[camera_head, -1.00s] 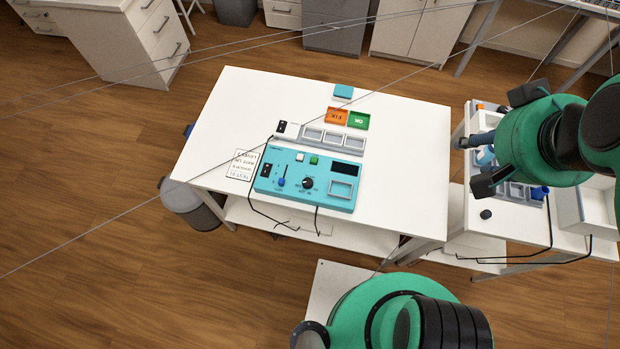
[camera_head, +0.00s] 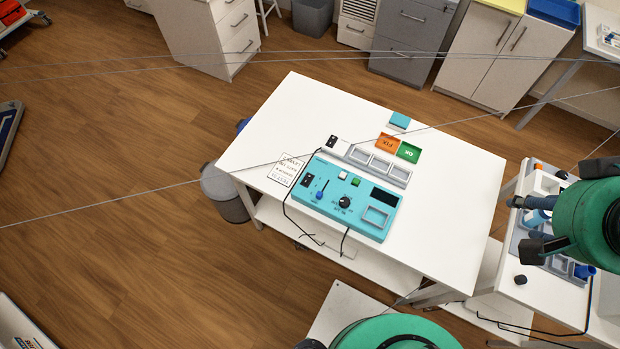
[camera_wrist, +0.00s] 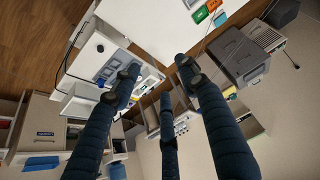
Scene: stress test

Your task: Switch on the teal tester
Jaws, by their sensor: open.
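The teal tester (camera_head: 332,218) lies on the white table (camera_head: 459,214) in the head view. Its top has a black rocker switch (camera_head: 307,179) at the left end, a blue-tipped slider (camera_head: 320,194), a white button (camera_head: 342,175), a green button (camera_head: 355,181), a black knob (camera_head: 345,201), a dark display (camera_head: 384,195) and a framed recess at the right. The switch position is too small to tell. My gripper (camera_head: 524,224) is open and empty at the right, above the side bench and well apart from the tester. Its fingers (camera_wrist: 160,84) spread across the wrist view.
Behind the tester lie a grey tray strip (camera_head: 379,163), an orange card (camera_head: 388,142), a green card (camera_head: 409,152) and a small teal block (camera_head: 400,120). A printed sheet (camera_head: 286,170) lies to its left. The table's right part is clear. A bin (camera_head: 224,192) stands beside the table.

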